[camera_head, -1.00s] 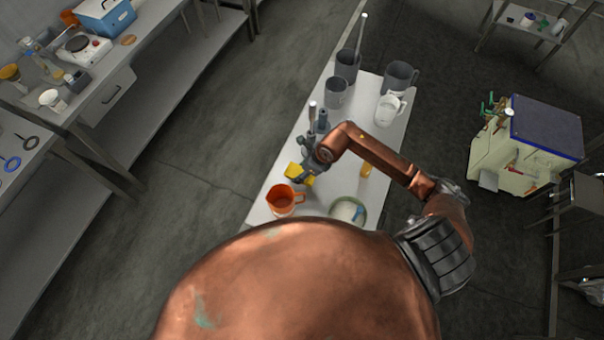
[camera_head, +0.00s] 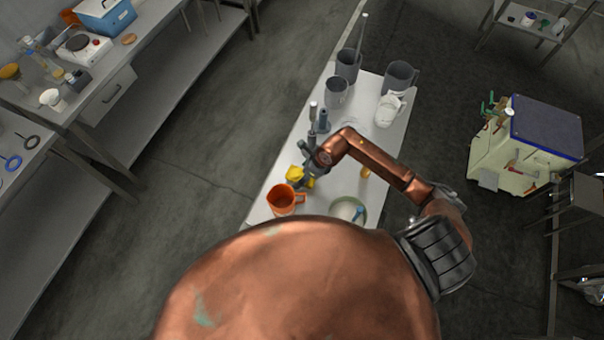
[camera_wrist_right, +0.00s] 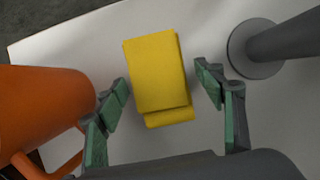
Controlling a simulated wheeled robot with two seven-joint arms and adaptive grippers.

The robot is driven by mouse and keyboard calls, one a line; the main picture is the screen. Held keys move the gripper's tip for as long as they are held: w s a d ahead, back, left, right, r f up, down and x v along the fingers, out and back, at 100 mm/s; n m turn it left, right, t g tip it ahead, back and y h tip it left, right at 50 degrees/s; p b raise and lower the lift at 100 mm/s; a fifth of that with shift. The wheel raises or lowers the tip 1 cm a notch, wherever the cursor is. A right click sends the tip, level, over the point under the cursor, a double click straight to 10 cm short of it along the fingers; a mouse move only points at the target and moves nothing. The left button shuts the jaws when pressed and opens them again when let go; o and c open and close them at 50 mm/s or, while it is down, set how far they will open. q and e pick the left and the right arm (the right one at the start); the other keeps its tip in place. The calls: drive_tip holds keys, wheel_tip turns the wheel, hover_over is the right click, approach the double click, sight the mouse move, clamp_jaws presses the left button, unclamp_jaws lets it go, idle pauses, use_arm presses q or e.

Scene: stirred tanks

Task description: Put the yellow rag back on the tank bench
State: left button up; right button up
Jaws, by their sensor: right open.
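The yellow rag (camera_head: 294,173) is a folded pad on the white bench top (camera_head: 284,154), near its left edge. It also shows in the right wrist view (camera_wrist_right: 157,72), lying flat with a second layer showing along its lower edge. My right gripper (camera_head: 305,178) is open over the rag. In the right wrist view its green-padded fingers (camera_wrist_right: 162,88) stand on either side of the rag, with gaps between pads and cloth. My left gripper is not in view.
An orange jug (camera_head: 284,200) stands close beside the rag, left of my fingers in the wrist view (camera_wrist_right: 40,100). A grey-based post (camera_wrist_right: 262,52) stands on the right. Grey beakers (camera_head: 348,64), a white jug (camera_head: 388,109) and a round dish (camera_head: 346,211) share the bench.

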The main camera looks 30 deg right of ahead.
drive_tip(key=shift+r, duration=0.15)
drive_tip(key=shift+s+d+r, duration=0.1)
drive_tip(key=shift+d+r, duration=0.05)
drive_tip(key=shift+r, duration=0.15)
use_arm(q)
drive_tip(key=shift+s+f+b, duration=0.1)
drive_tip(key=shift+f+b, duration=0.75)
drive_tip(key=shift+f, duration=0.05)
use_arm(e)
drive_tip(key=v, duration=1.1)
drive_tip(key=shift+r, duration=0.1)
